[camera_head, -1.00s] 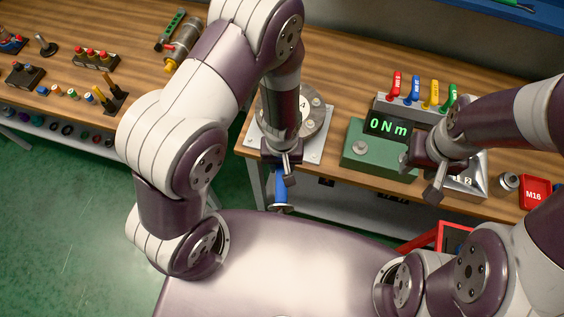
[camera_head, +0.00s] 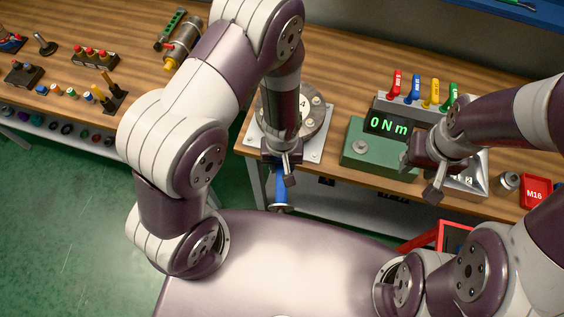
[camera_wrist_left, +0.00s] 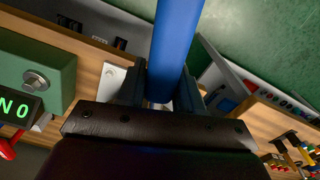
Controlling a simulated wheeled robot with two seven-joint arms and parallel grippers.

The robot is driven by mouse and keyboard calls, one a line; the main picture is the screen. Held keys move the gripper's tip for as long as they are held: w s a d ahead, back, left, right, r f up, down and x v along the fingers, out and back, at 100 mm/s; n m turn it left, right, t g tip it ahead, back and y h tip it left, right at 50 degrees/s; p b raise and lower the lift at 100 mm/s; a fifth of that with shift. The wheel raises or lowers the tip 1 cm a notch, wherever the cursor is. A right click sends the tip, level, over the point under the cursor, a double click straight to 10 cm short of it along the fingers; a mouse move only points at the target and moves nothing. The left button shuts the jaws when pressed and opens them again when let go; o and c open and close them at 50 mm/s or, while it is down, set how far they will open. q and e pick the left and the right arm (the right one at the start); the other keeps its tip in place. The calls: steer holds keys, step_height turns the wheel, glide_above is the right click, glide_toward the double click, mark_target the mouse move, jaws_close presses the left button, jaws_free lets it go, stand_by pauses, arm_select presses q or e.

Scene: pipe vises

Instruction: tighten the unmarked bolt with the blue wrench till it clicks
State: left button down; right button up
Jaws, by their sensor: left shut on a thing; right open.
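My left gripper (camera_head: 283,170) is shut on the blue wrench (camera_head: 281,188), whose blue shaft hangs over the table's front edge. In the left wrist view the blue shaft (camera_wrist_left: 175,45) sits between the fingers (camera_wrist_left: 160,92). The round grey flange (camera_head: 318,122) on its pale square plate (camera_head: 314,155) is partly behind my left arm. A bolt (camera_head: 316,101) shows on its right side, and a label reading 4 shows beside the arm. The wrench head is hidden, so I cannot tell whether it is on a bolt. My right gripper (camera_head: 432,178) is open, right of the green box.
A green box (camera_head: 365,158) with a bolt head and a display (camera_head: 388,125) reading 0 N m stands right of the flange. Behind it is a rack (camera_head: 384,104) with red, blue, yellow and green handles. A red M16 tray (camera_head: 535,191) lies at right. Small parts lie at far left.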

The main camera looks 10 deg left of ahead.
arm_select(q)
steer(key=shift+f+b, duration=0.75)
steer(key=shift+f, duration=0.2)
stand_by(0.5)
stand_by(0.6)
steer(key=shift+s+a+f+m, duration=0.1)
steer(key=shift+s+a+m, duration=0.05)
steer(key=shift+a+m, duration=0.35)
steer(key=shift+s+a+m, duration=0.1)
steer(key=shift+a+m, duration=0.3)
steer(key=shift+a, duration=0.2)
steer(key=shift+a+m, duration=0.9)
steer(key=shift+a, duration=0.2)
steer(key=shift+w+a+m+p, duration=0.15)
steer(key=shift+a+m, duration=0.3)
steer(key=shift+a, duration=0.1)
steer(key=shift+w+a+m+p, duration=0.1)
steer(key=shift+a+m+p, duration=0.05)
steer(key=shift+a+m, duration=0.35)
